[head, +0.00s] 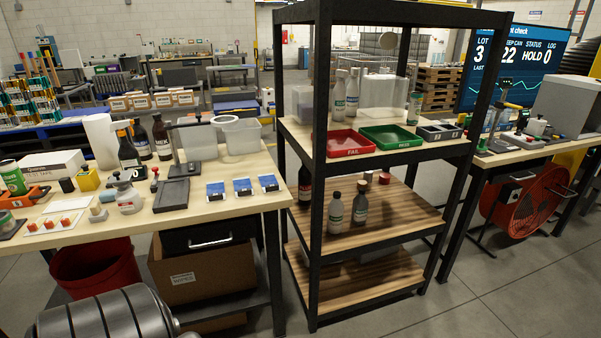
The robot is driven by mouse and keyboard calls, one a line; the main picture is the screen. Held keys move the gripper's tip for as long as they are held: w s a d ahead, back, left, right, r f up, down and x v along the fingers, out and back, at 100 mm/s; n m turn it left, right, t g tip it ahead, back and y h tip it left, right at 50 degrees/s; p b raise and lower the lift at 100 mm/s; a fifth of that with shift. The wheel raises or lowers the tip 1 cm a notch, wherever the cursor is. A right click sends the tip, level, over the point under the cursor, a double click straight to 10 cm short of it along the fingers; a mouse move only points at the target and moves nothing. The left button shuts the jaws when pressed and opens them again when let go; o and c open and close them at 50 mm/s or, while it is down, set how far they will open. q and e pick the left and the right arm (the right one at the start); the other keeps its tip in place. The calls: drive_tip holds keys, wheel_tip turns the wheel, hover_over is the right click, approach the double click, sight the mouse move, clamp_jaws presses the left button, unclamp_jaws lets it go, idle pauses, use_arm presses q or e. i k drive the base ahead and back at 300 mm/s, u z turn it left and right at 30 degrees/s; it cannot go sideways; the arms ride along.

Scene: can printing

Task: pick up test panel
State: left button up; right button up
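Three small flat panels, blue with a white strip, lie in a row near the right end of the left workbench: a left panel (216,191), a middle panel (242,187) and a right panel (268,183). They look like the test panels, though I cannot read any label on them. They lie flat and apart from one another, with nothing on top. Neither of my grippers shows in the head view.
A dark tray (174,194) lies left of the panels, with a black stand (180,166) behind it. Bottles (128,150) and a clear bin (241,136) stand farther back. A tall black-framed shelf (315,200) rises right of the bench. The bench's front edge is close to the panels.

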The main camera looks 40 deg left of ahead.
sight(242, 184)
drive_tip(key=u, duration=0.05)
drive_tip(key=i, duration=1.4)
drive_tip(key=u, duration=0.95)
drive_tip(key=i, duration=0.8)
drive_tip(key=u, duration=1.35)
drive_tip(key=i, duration=0.55)
drive_tip(key=u, duration=0.4)
